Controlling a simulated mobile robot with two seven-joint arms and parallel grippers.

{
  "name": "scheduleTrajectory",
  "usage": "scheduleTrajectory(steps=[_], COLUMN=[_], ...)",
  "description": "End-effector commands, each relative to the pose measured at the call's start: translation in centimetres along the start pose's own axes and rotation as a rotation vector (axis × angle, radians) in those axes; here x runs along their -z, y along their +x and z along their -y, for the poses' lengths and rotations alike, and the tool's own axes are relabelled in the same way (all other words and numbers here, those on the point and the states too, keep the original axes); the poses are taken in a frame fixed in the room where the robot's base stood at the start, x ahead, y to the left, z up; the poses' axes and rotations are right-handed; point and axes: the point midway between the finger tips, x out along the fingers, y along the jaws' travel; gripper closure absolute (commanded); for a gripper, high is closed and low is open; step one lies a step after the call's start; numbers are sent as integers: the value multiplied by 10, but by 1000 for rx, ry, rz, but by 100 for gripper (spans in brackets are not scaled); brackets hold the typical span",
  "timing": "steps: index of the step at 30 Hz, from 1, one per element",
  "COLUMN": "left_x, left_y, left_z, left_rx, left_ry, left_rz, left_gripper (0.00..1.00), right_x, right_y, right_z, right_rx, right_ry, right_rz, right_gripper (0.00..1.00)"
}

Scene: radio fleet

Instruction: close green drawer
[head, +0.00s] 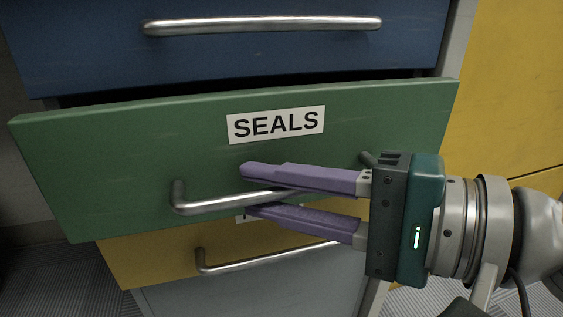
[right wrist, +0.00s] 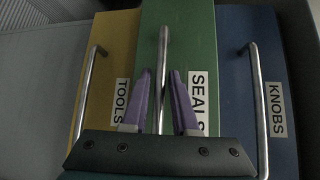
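The green drawer (head: 130,150) labelled SEALS is pulled out, its front standing forward of the blue drawer above, with a dark gap over its top edge. It also shows in the right wrist view (right wrist: 204,45). Its metal bar handle (head: 215,203) runs across the lower front; the right end is partly hidden by my right gripper. My right gripper (head: 245,190) is open, with purple fingers above and below the handle. In the right wrist view the handle (right wrist: 163,60) appears between the two fingers, with space on both sides. My left gripper is not in view.
A blue drawer (head: 90,50) labelled KNOBS is above. A yellow drawer (head: 150,262) labelled TOOLS, with its own handle (head: 225,266), is below. A grey front (head: 180,297) lies lower still. A yellow surface (head: 510,90) stands at the right.

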Motion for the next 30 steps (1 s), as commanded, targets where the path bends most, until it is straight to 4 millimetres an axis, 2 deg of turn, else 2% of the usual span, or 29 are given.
scheduleTrajectory(steps=[4,11,30], left_x=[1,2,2], left_y=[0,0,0], left_z=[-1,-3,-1], left_rx=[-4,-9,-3], left_ry=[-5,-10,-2], left_rz=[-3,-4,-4], left_gripper=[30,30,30], right_x=[0,0,0], right_y=[0,0,0], right_z=[0,0,0], right_rx=[0,0,0], right_ry=[0,0,-1], right_rz=[0,-1,0], right_gripper=[74,100,100])
